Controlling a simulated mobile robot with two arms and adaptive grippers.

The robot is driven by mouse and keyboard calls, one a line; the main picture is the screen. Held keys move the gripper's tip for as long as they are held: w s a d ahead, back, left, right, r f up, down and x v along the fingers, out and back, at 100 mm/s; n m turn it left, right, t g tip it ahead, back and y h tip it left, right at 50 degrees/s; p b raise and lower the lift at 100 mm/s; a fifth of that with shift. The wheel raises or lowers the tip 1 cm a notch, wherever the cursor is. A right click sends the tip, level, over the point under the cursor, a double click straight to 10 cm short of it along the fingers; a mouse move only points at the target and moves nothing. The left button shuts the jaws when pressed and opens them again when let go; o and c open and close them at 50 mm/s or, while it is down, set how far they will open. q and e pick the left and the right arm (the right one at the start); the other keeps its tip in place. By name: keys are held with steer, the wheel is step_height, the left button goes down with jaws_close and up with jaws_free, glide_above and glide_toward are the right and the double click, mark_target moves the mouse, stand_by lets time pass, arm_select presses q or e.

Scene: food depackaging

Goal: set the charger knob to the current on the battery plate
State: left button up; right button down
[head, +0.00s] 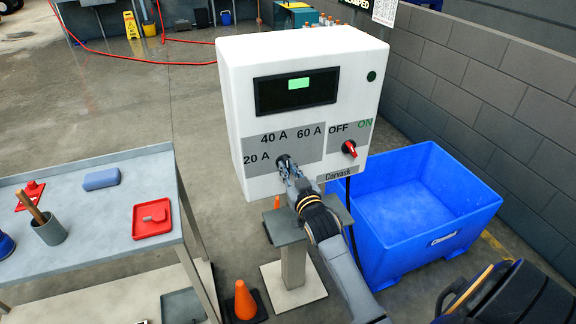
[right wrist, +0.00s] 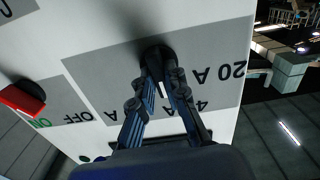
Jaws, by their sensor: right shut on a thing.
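The white charger (head: 372,100) stands on a grey pedestal, its screen lit with a green patch. Its current dial carries 20 A, 40 A and 60 A on a grey panel. My right gripper (head: 286,169) reaches the dial from below and is shut on the dark charger knob (right wrist: 155,53), which the fingers largely cover. A small white mark (right wrist: 161,88) shows between the fingers in the right wrist view; I cannot tell which current the knob points at. The battery plate cannot be made out. My left gripper is not in view.
A red OFF/ON switch (head: 349,148) sits right of the dial. A blue bin (head: 432,238) stands right of the charger by a block wall. A grey table (head: 86,208) with a red tray (head: 152,230) is at left. An orange cone (head: 245,300) stands in front.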

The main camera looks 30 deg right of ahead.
steer(key=m+p, duration=0.1)
steer(key=m, duration=0.2)
steer(key=shift+d+m, duration=0.1)
steer(key=shift+m, duration=0.2)
steer(key=shift+f+m+p, duration=0.1)
steer(key=shift+m+p, duration=0.45)
steer(key=shift+m, duration=1.05)
steer(key=c, duration=1.4)
jaws_free()
steer(key=shift+o, duration=0.2)
steer(key=v, duration=1.2)
steer(key=shift+s, duration=0.1)
